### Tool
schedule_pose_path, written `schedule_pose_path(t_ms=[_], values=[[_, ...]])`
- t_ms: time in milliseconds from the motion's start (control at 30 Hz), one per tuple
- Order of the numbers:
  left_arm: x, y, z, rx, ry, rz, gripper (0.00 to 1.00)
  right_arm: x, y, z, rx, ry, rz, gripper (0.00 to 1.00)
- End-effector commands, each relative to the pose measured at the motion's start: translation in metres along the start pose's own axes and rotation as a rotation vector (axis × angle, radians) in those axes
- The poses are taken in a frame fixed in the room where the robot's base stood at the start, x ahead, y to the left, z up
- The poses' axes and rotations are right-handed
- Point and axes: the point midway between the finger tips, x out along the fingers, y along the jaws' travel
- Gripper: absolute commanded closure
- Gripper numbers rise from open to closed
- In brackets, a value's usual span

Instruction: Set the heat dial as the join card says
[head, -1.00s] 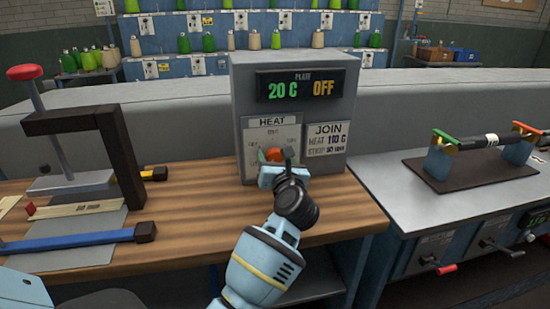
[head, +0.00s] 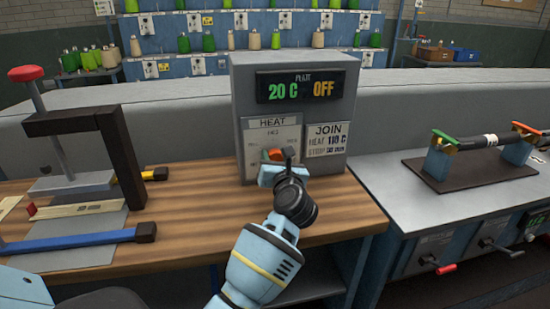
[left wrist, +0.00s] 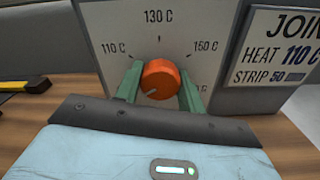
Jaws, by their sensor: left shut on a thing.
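The orange heat dial (head: 274,154) is on the front of a grey control box (head: 240,110). In the left wrist view the dial (left wrist: 159,79) has a white mark at its lower left, below the 110 C label. Scale labels 110 C, 130 C and 150 C show around it; others are partly hidden. My left gripper (left wrist: 160,88) is shut on the dial, one green finger on each side. The join card (head: 327,139) right of the dial reads heat 110 C; it also shows in the left wrist view (left wrist: 280,50). The plate display (head: 300,85) reads 20 C, OFF. My right gripper is out of view.
A dark clamp press (head: 75,122) with a red knob stands on the wooden bench (head: 185,215) at left. A blue bar (head: 70,240) lies in front of it. A metal counter (head: 400,200) at right carries a fixture on a dark mat (head: 465,182).

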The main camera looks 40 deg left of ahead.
Motion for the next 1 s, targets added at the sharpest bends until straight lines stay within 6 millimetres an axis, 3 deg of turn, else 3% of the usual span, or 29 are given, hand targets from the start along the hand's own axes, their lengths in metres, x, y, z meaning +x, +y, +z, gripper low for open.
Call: schedule_pose_path(t_ms=[267, 733, 1000], values=[[-0.001, 0.001, 0.006, 0.148, 0.001, 0.0, 0.84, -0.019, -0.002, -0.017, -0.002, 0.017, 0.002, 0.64], [-0.001, 0.001, 0.008, 0.579, -0.001, -0.001, 0.84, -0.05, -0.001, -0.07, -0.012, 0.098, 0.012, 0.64], [0.0, 0.001, 0.006, 0.803, -0.001, -0.001, 0.84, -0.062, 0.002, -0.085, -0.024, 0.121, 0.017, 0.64]])
